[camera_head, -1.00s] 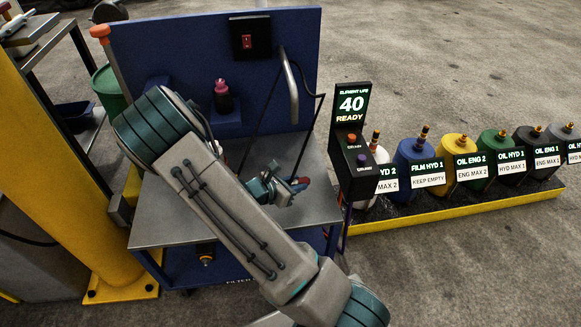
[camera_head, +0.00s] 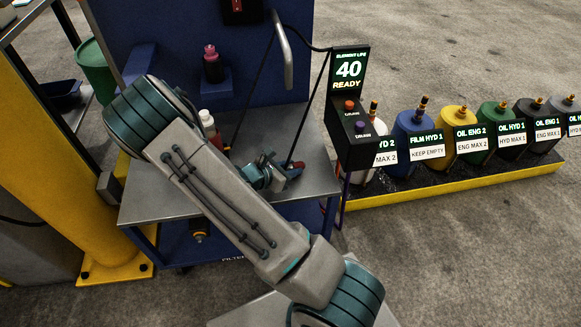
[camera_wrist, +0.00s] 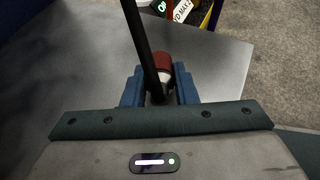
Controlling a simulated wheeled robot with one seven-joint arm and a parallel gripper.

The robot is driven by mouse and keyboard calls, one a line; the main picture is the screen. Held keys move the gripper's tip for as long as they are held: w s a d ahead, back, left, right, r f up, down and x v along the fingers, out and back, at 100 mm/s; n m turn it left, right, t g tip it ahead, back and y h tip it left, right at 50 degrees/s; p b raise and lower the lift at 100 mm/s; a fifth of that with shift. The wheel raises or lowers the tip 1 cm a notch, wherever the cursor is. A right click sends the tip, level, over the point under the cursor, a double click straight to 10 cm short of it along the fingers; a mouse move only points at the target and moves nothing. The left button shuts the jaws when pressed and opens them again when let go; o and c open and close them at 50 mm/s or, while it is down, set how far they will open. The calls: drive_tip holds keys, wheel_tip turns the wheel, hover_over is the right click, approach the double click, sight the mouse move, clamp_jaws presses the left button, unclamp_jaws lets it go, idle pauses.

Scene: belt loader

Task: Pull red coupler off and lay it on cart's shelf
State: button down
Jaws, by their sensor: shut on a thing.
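In the head view my gripper (camera_head: 275,172) is low over the right part of the cart's grey metal shelf (camera_head: 160,205). The red coupler (camera_head: 296,169) shows at its fingertips. In the wrist view my gripper (camera_wrist: 160,90) has its two blue fingers closed around the pale lower part of the red coupler (camera_wrist: 161,62). A black hose (camera_wrist: 140,40) crosses in front of it and hides part of the grip. I cannot tell whether the coupler touches the grey shelf (camera_wrist: 225,65) beneath it.
A blue back panel (camera_head: 150,45) holds a pink-red bottle (camera_head: 212,66) on a bracket. A white-capped bottle (camera_head: 207,121) stands behind my arm. A black display post (camera_head: 350,100) rises at the shelf's right, with labelled containers (camera_head: 413,140) beyond. A yellow post (camera_head: 75,160) is at left.

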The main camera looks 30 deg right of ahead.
drive_tip(key=c, duration=1.1)
unclamp_jaws()
drive_tip(key=p+v, duration=0.2)
drive_tip(key=v, duration=0.5)
drive_tip(key=shift+s+a+r, duration=0.1)
drive_tip(key=shift+a, duration=0.15)
drive_tip(key=shift+r, duration=0.1)
